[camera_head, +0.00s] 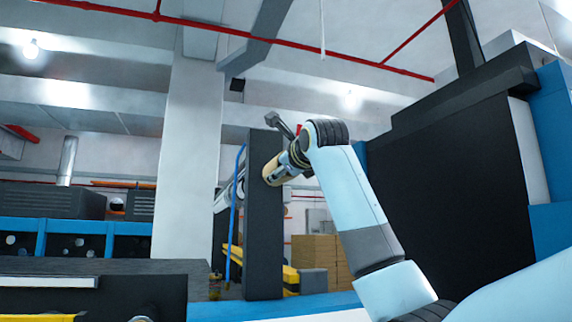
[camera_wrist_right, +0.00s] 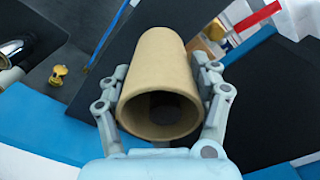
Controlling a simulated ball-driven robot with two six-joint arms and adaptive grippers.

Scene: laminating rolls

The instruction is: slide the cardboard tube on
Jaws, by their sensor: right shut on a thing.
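The tan cardboard tube (camera_head: 271,171) is held up in the air by my right gripper (camera_head: 288,161), in front of a tall black post in the head view. In the right wrist view the tube (camera_wrist_right: 157,60) lies between both fingers of the right gripper (camera_wrist_right: 160,85), its open, hollow end facing the camera. Its far end points away and is hidden. A shiny metal cylinder (camera_wrist_right: 12,52) shows at the left edge of the wrist view, apart from the tube; I cannot tell whether it is a shaft. My left gripper is not in view.
The black post (camera_head: 264,225) stands close behind the tube; I cannot tell whether they touch. A large black and blue machine (camera_head: 450,180) fills the right side. A yellow knob (camera_wrist_right: 58,75) sits left of the tube. Cardboard boxes (camera_head: 318,252) are stacked farther back.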

